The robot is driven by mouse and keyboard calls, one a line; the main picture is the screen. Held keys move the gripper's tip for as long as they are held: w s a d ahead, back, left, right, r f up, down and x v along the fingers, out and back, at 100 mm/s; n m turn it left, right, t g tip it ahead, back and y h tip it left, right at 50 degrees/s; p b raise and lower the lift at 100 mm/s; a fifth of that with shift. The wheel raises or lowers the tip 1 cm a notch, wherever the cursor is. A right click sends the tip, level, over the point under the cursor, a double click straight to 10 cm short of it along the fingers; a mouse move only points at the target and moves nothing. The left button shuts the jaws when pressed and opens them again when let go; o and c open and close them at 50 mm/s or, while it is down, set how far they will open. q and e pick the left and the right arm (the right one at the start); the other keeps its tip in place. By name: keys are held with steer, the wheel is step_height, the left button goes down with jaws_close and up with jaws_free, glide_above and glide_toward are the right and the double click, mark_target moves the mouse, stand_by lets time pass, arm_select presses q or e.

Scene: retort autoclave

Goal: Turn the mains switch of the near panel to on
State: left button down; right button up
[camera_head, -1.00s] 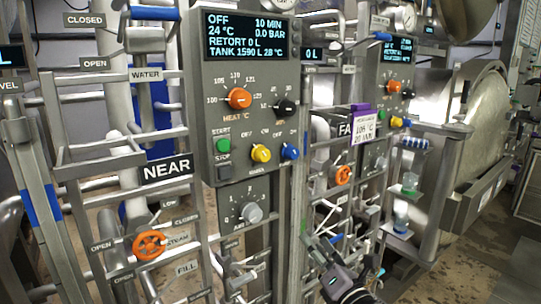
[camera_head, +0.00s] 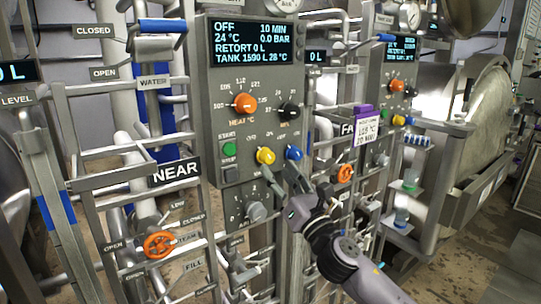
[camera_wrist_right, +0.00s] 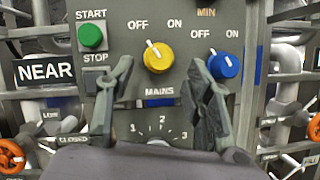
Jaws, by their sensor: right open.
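The near panel (camera_head: 217,118) is a grey box with a lit display reading OFF. Its mains switch is a yellow knob (camera_head: 265,156), labelled MAINS in the right wrist view (camera_wrist_right: 158,57), where its white mark points up and slightly left, toward OFF. My right gripper (camera_head: 284,174) is open in front of the panel, just below the yellow and blue knobs. In the right wrist view its two fingers (camera_wrist_right: 162,75) stand to either side of the yellow knob, apart from it. My left gripper is not in view.
A blue knob (camera_head: 294,153) sits close right of the yellow one, near my right finger. A green start button (camera_wrist_right: 91,37) is to the left. The orange heat knob (camera_head: 245,103) is above and a grey air knob (camera_head: 256,211) below. Pipes and rails surround the panel.

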mark_target(270, 161)
steer(key=shift+p+x, duration=0.3)
steer(key=shift+x, duration=2.1)
steer(key=shift+c, duration=0.4)
jaws_close()
